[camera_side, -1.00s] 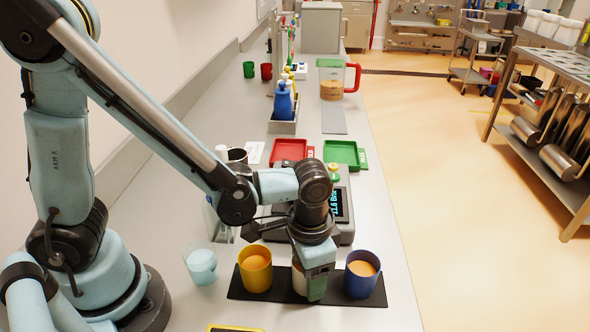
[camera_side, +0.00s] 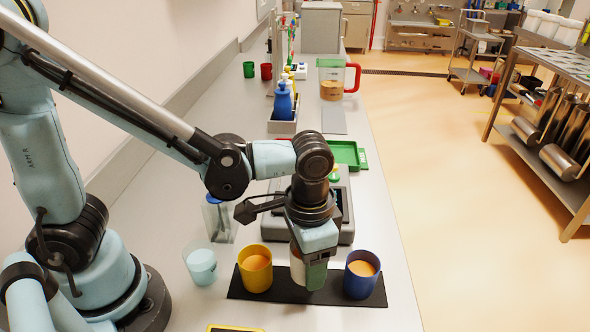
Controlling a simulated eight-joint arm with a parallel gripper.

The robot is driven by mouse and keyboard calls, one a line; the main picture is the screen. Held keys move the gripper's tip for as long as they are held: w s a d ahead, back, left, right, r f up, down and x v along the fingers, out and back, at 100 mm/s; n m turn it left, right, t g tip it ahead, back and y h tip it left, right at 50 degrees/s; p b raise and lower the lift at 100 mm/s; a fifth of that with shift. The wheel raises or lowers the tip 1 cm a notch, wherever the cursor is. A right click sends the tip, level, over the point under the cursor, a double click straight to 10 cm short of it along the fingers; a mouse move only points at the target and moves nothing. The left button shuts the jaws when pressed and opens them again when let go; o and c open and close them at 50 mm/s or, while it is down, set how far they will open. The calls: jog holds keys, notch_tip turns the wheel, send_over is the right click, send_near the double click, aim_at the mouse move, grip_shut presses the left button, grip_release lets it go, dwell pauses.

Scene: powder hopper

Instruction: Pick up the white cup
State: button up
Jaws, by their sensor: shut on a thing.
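The white cup (camera_side: 297,264) is mostly hidden behind my gripper (camera_side: 314,272), with only a pale strip of its side showing. My gripper points down between the yellow and blue cups and is shut on the white cup. The cup is upright and appears slightly above the black mat (camera_side: 330,294). The yellow cup (camera_side: 255,275) stands left of my gripper and the blue cup (camera_side: 360,281) stands right of it, both holding orange powder.
A clear cup with pale blue contents (camera_side: 201,266) stands left of the mat. A grey scale (camera_side: 346,234) sits behind my gripper. A green tray (camera_side: 347,154) and a red-handled pitcher (camera_side: 333,82) are farther back. The bench's right edge lies close by.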

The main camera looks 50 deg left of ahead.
jog(key=shift+s+d+r, duration=2.6)
jog(key=shift+s+r, duration=0.5)
jog(key=shift+s, duration=1.3)
jog(key=w+a+r, duration=0.2)
jog(key=w, duration=1)
jog(key=w+a, duration=1.7)
jog(key=a, duration=0.1)
jog(key=shift+w, duration=0.2)
jog(key=w+a, duration=0.1)
jog(key=a, duration=0.1)
jog(key=a+f, duration=0.1)
jog(key=a, duration=0.2)
jog(key=w+a, duration=0.1)
jog(key=a, duration=0.2)
jog(key=shift+w+f, duration=0.2)
jog(key=shift+w, duration=0.1)
jog(key=a+f, duration=0.2)
jog(key=a, duration=0.1)
jog(key=w+a+f, duration=0.1)
jog(key=a+f, duration=0.1)
jog(key=a, duration=0.2)
jog(key=w+a+f, duration=0.1)
jog(key=a+f, duration=0.1)
jog(key=a, duration=0.2)
jog(key=shift+w+a+f, duration=0.1)
jog(key=shift+a+f, duration=0.15)
jog(key=shift+f, duration=0.05)
jog(key=shift+a+f, duration=0.3)
jog(key=shift+a, duration=0.15)
jog(key=shift+f, duration=1.95)
